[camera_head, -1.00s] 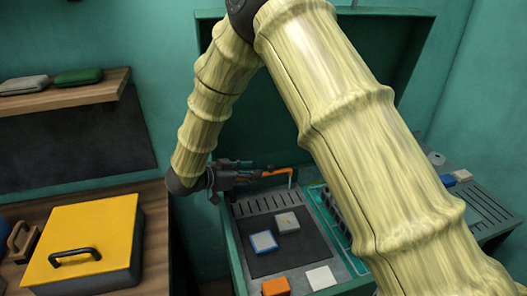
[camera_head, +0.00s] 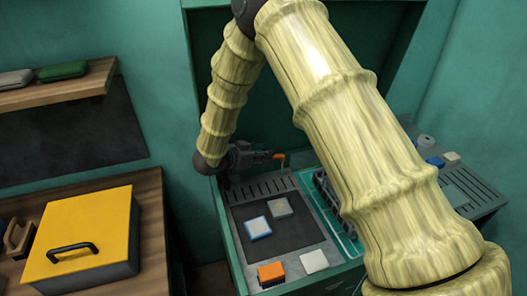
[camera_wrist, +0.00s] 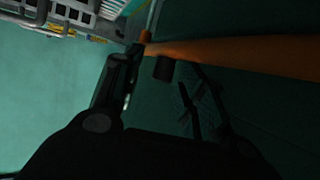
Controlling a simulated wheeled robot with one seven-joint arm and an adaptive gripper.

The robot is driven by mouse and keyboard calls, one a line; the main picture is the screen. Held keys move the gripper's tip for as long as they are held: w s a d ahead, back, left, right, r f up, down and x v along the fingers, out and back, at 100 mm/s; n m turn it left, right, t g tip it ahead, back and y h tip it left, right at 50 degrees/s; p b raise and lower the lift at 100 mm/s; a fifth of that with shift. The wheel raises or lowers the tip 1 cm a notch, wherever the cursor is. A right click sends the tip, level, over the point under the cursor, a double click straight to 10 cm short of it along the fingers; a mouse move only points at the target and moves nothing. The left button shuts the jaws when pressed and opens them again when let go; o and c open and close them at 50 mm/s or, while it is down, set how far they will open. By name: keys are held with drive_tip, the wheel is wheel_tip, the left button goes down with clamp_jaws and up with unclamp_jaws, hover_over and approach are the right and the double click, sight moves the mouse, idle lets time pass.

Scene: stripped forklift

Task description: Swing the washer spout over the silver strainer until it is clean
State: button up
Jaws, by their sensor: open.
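The washer spout (camera_head: 262,155) is an orange arm with a thin tip bent downward, at the back of the green bench in the head view. In the wrist view its orange bar (camera_wrist: 245,53) runs in from the right, large and close. My gripper (camera_head: 243,158) is open beside the spout and hides part of it; its dark fingers (camera_wrist: 152,62) show near the bar's left part. I cannot tell whether they touch it. I cannot pick out the silver strainer for certain; a grey square piece (camera_head: 280,207) lies on the dark mat.
A blue-edged white block (camera_head: 257,228) shares the mat (camera_head: 290,235). An orange block (camera_head: 271,274) and a white block (camera_head: 314,261) stand at the front. A teal tray (camera_head: 351,247) is partly behind my arm. A yellow-lidded box (camera_head: 85,225) stands on the left table.

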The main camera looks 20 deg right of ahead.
drive_tip(key=shift+w+d+f, duration=0.25)
drive_tip(key=shift+d, duration=0.05)
drive_tip(key=shift+s+r, duration=0.1)
drive_tip(key=shift+c, duration=0.2)
clamp_jaws()
